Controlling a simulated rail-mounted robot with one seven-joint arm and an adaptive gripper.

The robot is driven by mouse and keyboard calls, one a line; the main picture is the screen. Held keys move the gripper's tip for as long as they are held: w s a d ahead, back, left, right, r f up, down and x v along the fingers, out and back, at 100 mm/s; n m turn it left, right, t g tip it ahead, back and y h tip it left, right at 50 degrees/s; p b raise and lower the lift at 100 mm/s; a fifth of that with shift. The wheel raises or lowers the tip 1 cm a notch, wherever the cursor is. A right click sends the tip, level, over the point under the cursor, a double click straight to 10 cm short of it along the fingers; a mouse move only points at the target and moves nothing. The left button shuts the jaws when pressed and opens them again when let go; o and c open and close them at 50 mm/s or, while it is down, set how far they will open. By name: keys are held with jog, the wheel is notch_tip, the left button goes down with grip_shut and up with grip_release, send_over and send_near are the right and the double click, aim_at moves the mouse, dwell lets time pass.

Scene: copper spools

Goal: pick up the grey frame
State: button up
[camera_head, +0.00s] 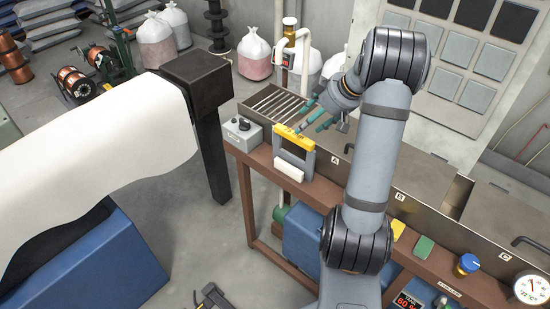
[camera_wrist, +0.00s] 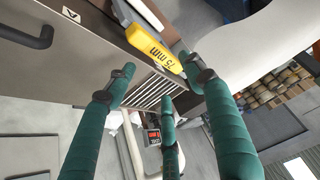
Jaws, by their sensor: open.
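The grey frame (camera_head: 309,161) stands upright on the front ledge of the brown bench in the head view, left of the panel marked A. It has a yellow top bar (camera_head: 294,137) and a white block (camera_head: 289,171) at its lower front. In the wrist view the yellow bar (camera_wrist: 154,49) reads "75 mm", with part of the grey frame (camera_wrist: 124,12) beyond it. My gripper (camera_head: 316,116) has teal fingers and is open and empty, just above and behind the bar. In the wrist view my gripper (camera_wrist: 163,84) has its fingers spread, with the bar near their tips; I cannot tell whether they touch.
A grey control box (camera_head: 242,132) with a black knob sits left of the frame. A slatted grille (camera_head: 279,105) lies behind. Metal covers (camera_head: 385,175) line the bench to the right.

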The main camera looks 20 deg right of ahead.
jog(key=p, duration=0.2)
send_over(293, 153)
jog(key=w+d, duration=0.1)
notch_tip(293, 153, down, 8)
jog(key=shift+f, duration=0.1)
jog(key=shift+c, duration=0.4)
jog(key=shift+c, duration=0.6)
jog(key=c, duration=1.1)
grip_shut()
